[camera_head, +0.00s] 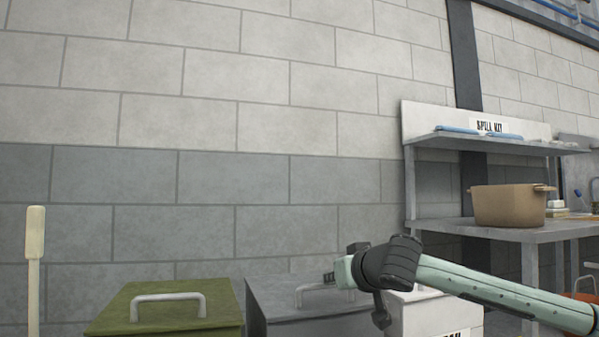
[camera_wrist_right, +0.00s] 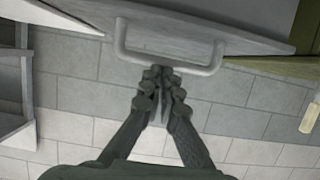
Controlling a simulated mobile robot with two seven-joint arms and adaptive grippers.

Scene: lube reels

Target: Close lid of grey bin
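The grey bin (camera_head: 268,310) stands low in the head view between a green bin and a white bin. Its lid (camera_head: 275,290) carries a pale U-shaped handle (camera_head: 310,289); I cannot tell how far the lid is open. My right gripper (camera_head: 331,279) reaches in from the right over the lid, beside the handle. In the right wrist view, its fingertips (camera_wrist_right: 160,74) are close together at the long bar of the handle (camera_wrist_right: 168,61), with the grey lid (camera_wrist_right: 240,38) beyond. The bar does not appear between the fingers. My left gripper is out of view.
The green bin (camera_head: 120,313) with its own handle is just left, and the white bin (camera_head: 440,318) just right. A pale upright handle (camera_head: 35,250) stands far left. A brown pot (camera_head: 505,206) sits on the shelving (camera_head: 550,233) at right. A block wall (camera_head: 235,180) is behind.

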